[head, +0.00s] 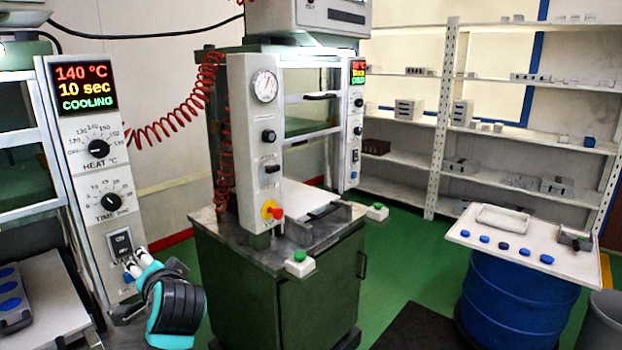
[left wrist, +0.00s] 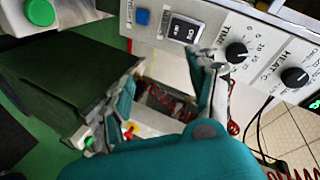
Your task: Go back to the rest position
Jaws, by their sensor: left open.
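My left gripper (head: 138,262) is in the lower left of the head view, in front of the lower part of a machine's control panel (head: 95,150). It is open and holds nothing that I can see. In the left wrist view its fingers (left wrist: 165,100) stand apart, below the panel's ON switch (left wrist: 187,30). The panel's display (head: 83,88) reads 140 °C, 10 sec, COOLING. I cannot tell whether a fingertip touches the panel. My right gripper is not in view.
A second press (head: 270,130) on a green cabinet (head: 290,290) stands close to the right of my left gripper. A white tabletop with blue discs (head: 525,252) sits on a blue barrel (head: 515,300) at the right. Shelves (head: 490,130) line the back. Green floor (head: 410,265) lies between.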

